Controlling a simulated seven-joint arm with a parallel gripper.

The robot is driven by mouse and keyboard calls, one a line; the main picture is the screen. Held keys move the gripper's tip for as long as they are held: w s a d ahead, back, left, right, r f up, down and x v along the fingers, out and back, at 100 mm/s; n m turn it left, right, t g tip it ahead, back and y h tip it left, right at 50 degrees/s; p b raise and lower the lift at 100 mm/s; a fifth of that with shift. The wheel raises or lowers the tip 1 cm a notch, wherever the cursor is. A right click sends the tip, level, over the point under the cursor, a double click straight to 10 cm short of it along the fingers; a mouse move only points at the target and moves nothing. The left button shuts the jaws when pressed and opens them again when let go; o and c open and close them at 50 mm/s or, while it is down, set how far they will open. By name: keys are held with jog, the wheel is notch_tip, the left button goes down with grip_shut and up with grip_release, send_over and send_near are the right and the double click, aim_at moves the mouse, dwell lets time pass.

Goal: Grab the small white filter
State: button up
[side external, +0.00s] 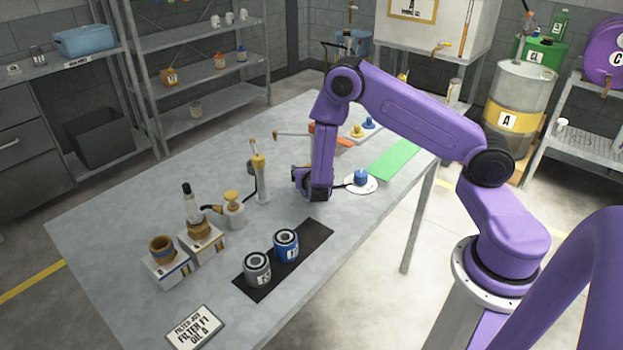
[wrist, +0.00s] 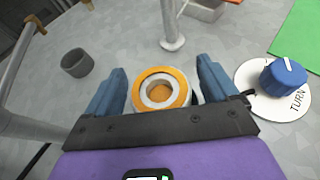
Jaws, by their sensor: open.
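My gripper (side external: 308,184) is low over the middle of the metal table, pointing down. In the wrist view my gripper (wrist: 162,74) is open, with its two blue-grey fingers spread. A small round thing with an orange rim, a white ring and an orange centre (wrist: 148,94), likely the small white filter, shows between and below the fingers. I cannot tell whether the fingers touch it. In the side view it is hidden behind my gripper.
A blue TURN knob (side external: 361,177) on a white disc is just right of my gripper. A thin metal post (wrist: 170,28) stands ahead. A grey cup (wrist: 76,63) is to the left. A grey can (side external: 257,271) and a blue can (side external: 286,246) stand on a black mat (side external: 318,232).

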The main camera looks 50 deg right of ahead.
jog(key=shift+w+d, duration=0.1)
jog(key=shift+d, duration=0.05)
jog(key=c, duration=1.2)
jog(key=shift+r, duration=0.1)
